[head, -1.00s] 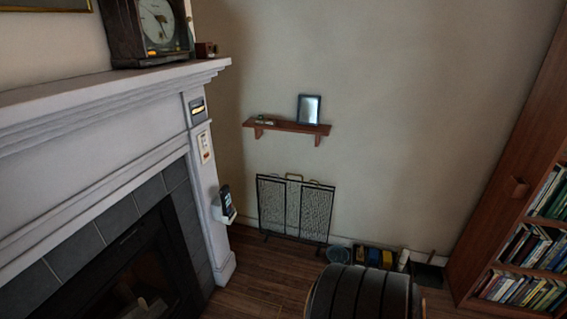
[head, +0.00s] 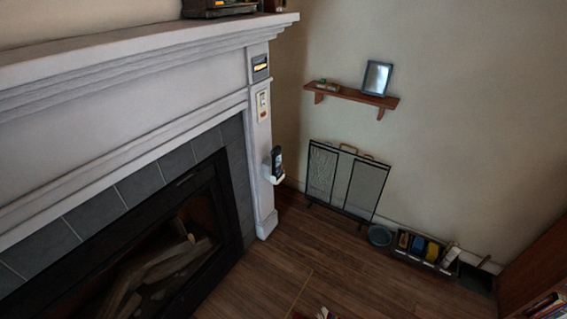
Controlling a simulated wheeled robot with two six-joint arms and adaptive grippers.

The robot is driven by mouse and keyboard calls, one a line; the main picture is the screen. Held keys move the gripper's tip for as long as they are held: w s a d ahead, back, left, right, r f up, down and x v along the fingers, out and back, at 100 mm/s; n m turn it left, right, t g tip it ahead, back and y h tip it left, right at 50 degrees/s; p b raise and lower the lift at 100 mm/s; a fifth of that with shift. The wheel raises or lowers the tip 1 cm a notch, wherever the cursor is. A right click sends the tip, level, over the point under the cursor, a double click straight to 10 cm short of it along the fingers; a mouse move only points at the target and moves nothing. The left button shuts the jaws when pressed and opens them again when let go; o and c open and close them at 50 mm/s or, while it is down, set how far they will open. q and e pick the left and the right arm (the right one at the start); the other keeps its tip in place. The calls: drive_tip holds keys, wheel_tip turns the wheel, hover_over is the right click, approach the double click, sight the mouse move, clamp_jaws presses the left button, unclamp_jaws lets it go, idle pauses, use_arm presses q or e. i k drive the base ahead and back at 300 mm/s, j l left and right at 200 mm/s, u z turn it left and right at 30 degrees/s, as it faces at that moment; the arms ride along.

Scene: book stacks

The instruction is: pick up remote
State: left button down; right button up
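A dark handset that looks like the remote (head: 277,160) sits upright in a white holder (head: 274,179) on the right side post of the white fireplace. It is small in the head view, so its details are not clear. Neither of my grippers shows in this view.
The white mantel (head: 130,60) and fireplace opening (head: 150,260) fill the left. A fire screen (head: 345,182) stands by the back wall under a wooden shelf (head: 350,95) with a picture frame (head: 377,78). A bin of items (head: 425,250) is on the floor. The wooden floor (head: 330,265) is mostly clear.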

sight(275, 158)
drive_tip(key=i+l+z, duration=0.2)
drive_tip(key=l+z, duration=0.25)
drive_tip(key=i+l+z, duration=0.25)
drive_tip(key=l+z, duration=0.15)
drive_tip(key=i+l+z, duration=0.3)
drive_tip(key=z, duration=0.15)
drive_tip(key=i+l+z, duration=0.25)
drive_tip(key=z, duration=0.15)
drive_tip(key=i+u, duration=0.6)
drive_tip(key=u, duration=0.25)
drive_tip(key=i+l+u, duration=0.25)
drive_tip(key=u, duration=0.15)
drive_tip(key=i+j+u, duration=0.15)
drive_tip(key=u, duration=0.3)
drive_tip(key=i+u, duration=0.65)
drive_tip(key=u, duration=0.3)
drive_tip(key=i+l+u, duration=0.1)
drive_tip(key=i+u, duration=0.2)
drive_tip(key=u, duration=0.2)
drive_tip(key=i+l+u, duration=0.2)
drive_tip(key=u, duration=0.25)
drive_tip(key=i+l+u, duration=0.2)
drive_tip(key=l+u, duration=0.15)
drive_tip(key=u, duration=0.15)
